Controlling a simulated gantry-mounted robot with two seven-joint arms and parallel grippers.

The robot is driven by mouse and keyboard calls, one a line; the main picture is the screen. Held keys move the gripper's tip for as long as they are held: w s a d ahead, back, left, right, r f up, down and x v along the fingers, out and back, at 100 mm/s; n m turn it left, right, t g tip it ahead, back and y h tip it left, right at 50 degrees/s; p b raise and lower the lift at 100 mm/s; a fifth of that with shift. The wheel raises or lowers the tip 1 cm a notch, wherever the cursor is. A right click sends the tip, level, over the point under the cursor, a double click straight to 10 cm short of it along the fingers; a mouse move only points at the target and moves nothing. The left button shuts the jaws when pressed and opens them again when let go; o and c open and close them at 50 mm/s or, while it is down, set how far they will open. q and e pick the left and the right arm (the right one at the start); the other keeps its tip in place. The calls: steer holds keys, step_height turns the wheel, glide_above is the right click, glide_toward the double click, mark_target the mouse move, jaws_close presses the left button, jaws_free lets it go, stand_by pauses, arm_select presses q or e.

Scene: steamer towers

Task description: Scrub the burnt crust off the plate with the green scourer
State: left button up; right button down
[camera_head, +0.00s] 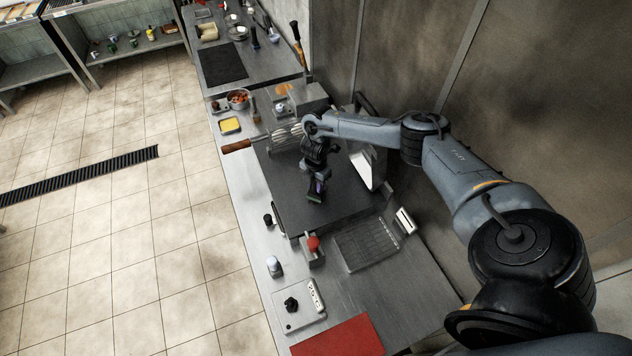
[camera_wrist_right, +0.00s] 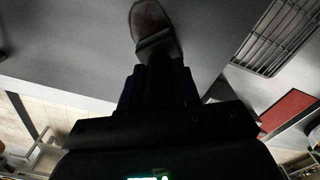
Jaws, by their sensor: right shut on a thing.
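The dark grey flat plate (camera_head: 340,205) is set into the steel counter and fills much of the wrist view (camera_wrist_right: 80,50). My right gripper (camera_head: 315,190) points down over the middle of the plate. It is shut on the green scourer (camera_head: 314,199), whose green edge also shows at the fingertips in the wrist view (camera_wrist_right: 155,40). A brownish rounded patch (camera_wrist_right: 152,17) lies just beyond the fingertips; I cannot tell whether it is burnt crust or part of the scourer. Whether the scourer touches the plate is unclear. My left gripper is not in view.
A wire rack (camera_head: 366,243) and a red-topped item (camera_head: 313,243) stand at the plate's near edge. A wooden-handled tool (camera_head: 237,146) and a yellow tray (camera_head: 230,125) are at the far left. A red board (camera_head: 338,338) lies nearest. The plate's left part is clear.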

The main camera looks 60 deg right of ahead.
steer(key=shift+s+a+r+p, duration=0.1)
steer(key=shift+a+r+p, duration=0.05)
steer(key=shift+a+p, duration=0.6)
steer(key=shift+s+a+p, duration=0.1)
steer(key=shift+a+p, duration=0.5)
steer(key=shift+a, duration=0.3)
steer(key=shift+d+f, duration=0.2)
steer(key=shift+d+b, duration=0.35)
steer(key=shift+d, duration=0.1)
steer(key=shift+w+d+r+b, duration=0.1)
steer(key=shift+d+b, duration=0.2)
steer(key=shift+d, duration=0.25)
steer(key=shift+w+d+r+b, duration=0.1)
steer(key=shift+d+b, duration=0.15)
steer(key=shift+d, duration=0.25)
steer(key=shift+f, duration=0.1)
